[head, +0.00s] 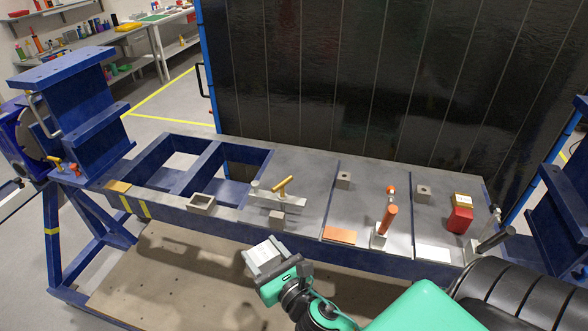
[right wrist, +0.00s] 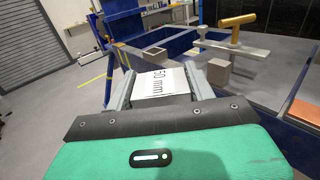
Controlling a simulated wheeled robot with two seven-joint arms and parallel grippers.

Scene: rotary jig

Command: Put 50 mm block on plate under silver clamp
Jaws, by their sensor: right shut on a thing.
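My right gripper (head: 265,258) is shut on the white 50 mm block (head: 261,251), held in front of the jig's front edge. In the right wrist view, the block (right wrist: 162,84) sits between the two fingers, with "50 mm" printed on its face. A clamp with a dark grey handle (head: 495,241), apparently the silver one, stands at the right end of the bench. A pale silver plate (head: 434,253) lies flat just left of it. Left gripper is not in view.
An orange-handled clamp (head: 387,223) stands beside a copper plate (head: 340,236). A yellow-handled clamp (head: 283,187) is further left. A red block with a yellow top (head: 460,217) stands behind the silver plate. Blue jig uprights rise at both ends.

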